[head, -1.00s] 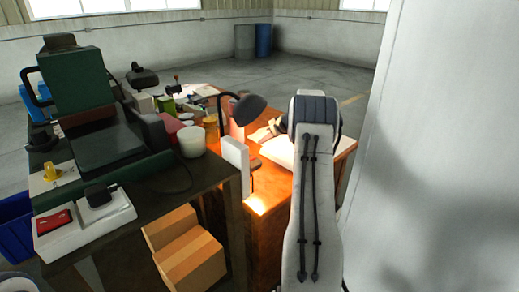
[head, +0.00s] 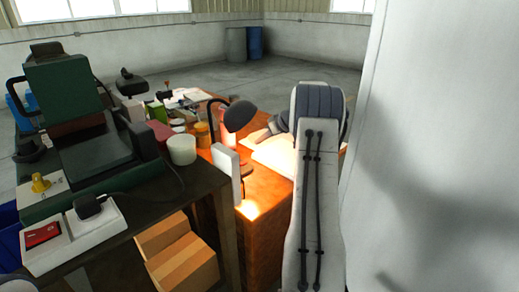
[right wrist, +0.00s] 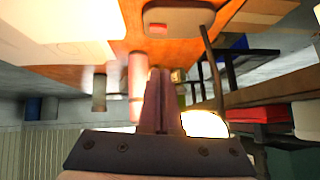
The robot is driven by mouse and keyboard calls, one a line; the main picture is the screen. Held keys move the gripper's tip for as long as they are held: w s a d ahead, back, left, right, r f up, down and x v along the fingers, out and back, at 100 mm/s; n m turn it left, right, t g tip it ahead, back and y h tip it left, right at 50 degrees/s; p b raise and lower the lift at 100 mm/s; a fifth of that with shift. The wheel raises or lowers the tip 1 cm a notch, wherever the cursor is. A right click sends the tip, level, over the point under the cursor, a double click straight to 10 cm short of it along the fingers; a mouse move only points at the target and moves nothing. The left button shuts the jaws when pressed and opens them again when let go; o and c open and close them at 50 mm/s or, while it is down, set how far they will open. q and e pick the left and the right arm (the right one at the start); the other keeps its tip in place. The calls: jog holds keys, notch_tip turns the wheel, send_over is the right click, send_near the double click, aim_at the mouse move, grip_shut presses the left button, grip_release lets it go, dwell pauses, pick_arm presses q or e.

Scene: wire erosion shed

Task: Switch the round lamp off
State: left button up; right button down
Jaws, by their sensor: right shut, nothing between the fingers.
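The round lamp (head: 239,115) has a dark round shade on a bent dark arm. It is lit and throws a bright patch on the orange-brown desk. Its glowing underside (right wrist: 205,124) shows in the right wrist view, beside my fingers. There its thin post rises from a grey base (right wrist: 181,19) with a red switch (right wrist: 156,28). My right gripper (head: 256,135) is beside the shade, partly hidden by my arm in the head view. In the right wrist view its fingers (right wrist: 160,72) are together and empty, pointing toward the base and apart from the switch. My left gripper is out of view.
A dark workbench (head: 150,218) with a green machine (head: 67,100) stands at the left. A white upright panel (head: 226,172) stands before the lamp's foot.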

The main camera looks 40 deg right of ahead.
jog(key=shift+a, duration=0.2)
jog(key=shift+w+f, duration=0.1)
jog(key=p, duration=0.2)
send_over(243, 163)
jog(key=s, duration=0.2)
jog(key=f, duration=0.7)
jog(key=shift+w+f, duration=0.15)
jog(key=shift+w, duration=0.05)
notch_tip(243, 163, down, 2)
jog(key=shift+s+a+f, duration=0.1)
jog(key=shift+f, duration=0.65)
